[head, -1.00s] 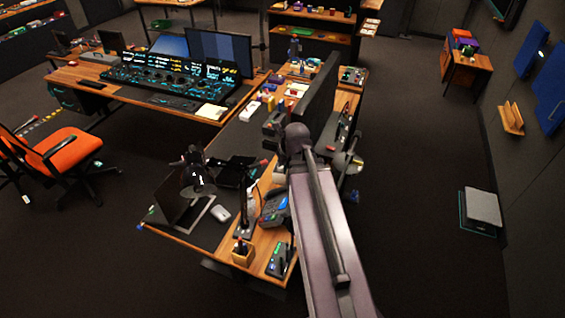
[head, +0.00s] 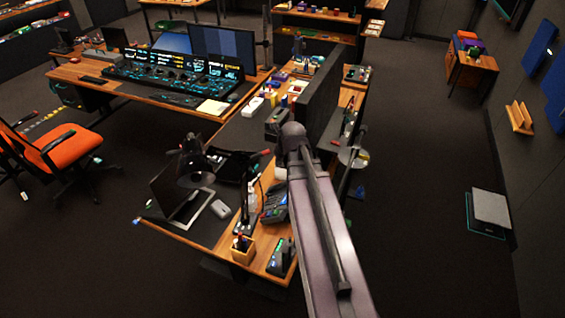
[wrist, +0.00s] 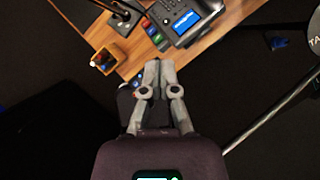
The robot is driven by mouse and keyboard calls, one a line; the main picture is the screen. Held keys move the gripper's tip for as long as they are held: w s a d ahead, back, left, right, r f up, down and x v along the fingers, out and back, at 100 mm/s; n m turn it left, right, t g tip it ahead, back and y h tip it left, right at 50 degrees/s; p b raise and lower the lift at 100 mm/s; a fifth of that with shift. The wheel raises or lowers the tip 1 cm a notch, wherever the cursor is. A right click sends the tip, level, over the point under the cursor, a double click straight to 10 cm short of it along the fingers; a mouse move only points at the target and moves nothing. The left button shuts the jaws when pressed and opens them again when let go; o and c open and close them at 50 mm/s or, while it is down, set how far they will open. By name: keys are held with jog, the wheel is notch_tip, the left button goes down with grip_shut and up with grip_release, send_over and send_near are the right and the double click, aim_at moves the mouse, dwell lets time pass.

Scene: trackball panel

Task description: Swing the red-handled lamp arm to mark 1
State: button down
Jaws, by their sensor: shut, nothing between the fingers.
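A small red tip (head: 265,152) shows in the head view, left of my arm, at the end of a thin dark bar above the desk. It may be the lamp arm's red handle, but it is too small to be sure. A dark lamp-like head (head: 194,168) hangs over the laptop. A slim black stem (head: 245,195) stands on the desk near the front. Mark 1 cannot be made out. My gripper (wrist: 160,64) is shut and empty in the wrist view, over the desk's edge. No red handle shows near its fingers there. My arm hides it in the head view.
A phone (wrist: 185,20) and a pen cup (wrist: 104,61) stand near the wooden desk edge. A silver pole (wrist: 270,112) runs diagonally right of my gripper.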

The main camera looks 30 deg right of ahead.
jog(key=shift+w+p, duration=0.35)
jog(key=shift+w, duration=1.75)
